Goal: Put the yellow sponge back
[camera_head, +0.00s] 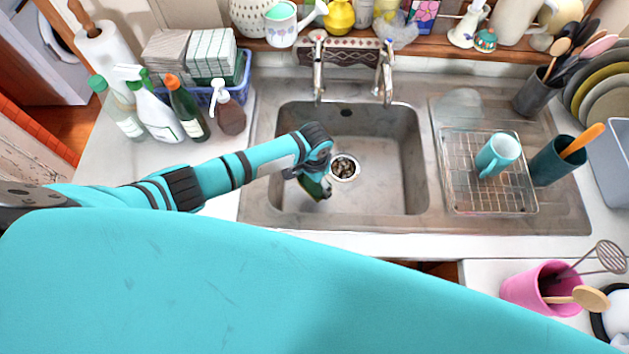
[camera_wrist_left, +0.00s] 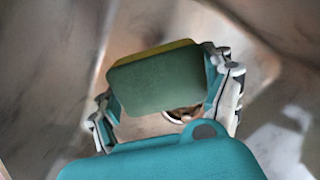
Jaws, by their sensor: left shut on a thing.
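The yellow sponge (camera_wrist_left: 158,78) is between the fingers of my left gripper (camera_wrist_left: 170,95) in the left wrist view. Its dark green scouring side faces the camera, with a thin yellow strip along its far edge. In the head view my left arm reaches in from the left, and the left gripper (camera_head: 314,184) is over the left half of the sink basin (camera_head: 385,190), shut on the sponge. Only a small dark green and yellowish part of the sponge shows there. My right gripper is not in view.
A wire rack (camera_head: 460,175) with a teal mug (camera_head: 497,155) stands right of the basin. Two taps (camera_head: 386,75) rise behind the basin.

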